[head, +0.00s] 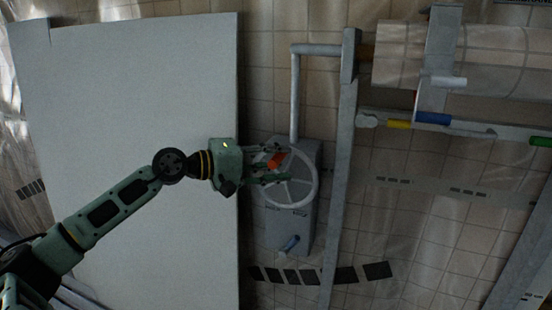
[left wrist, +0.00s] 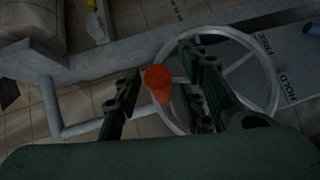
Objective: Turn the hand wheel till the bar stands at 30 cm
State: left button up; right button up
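The hand wheel (head: 291,181) is a pale spoked ring on a grey box (head: 300,230). It also shows in the left wrist view (left wrist: 262,62). An orange-red knob (head: 277,159) stands on its rim at the upper left; in the left wrist view the knob (left wrist: 157,78) lies between my fingers. My left gripper (head: 274,166) is at the wheel, its fingers apart on both sides of the knob, with gaps visible. The bar that the task names cannot be picked out for sure, and I can read no height. My right gripper is not in view.
A large pale panel (head: 140,90) stands to the left, behind my left arm. A grey upright post (head: 343,170) is right of the wheel. A small lever (head: 290,243) sits low on the box, and the words HOLD and FREE show in the left wrist view.

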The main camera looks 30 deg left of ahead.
pick_arm(q)
jog(key=shift+c, duration=0.2)
grip_shut()
jog(key=shift+a, duration=0.1)
dwell(0.4)
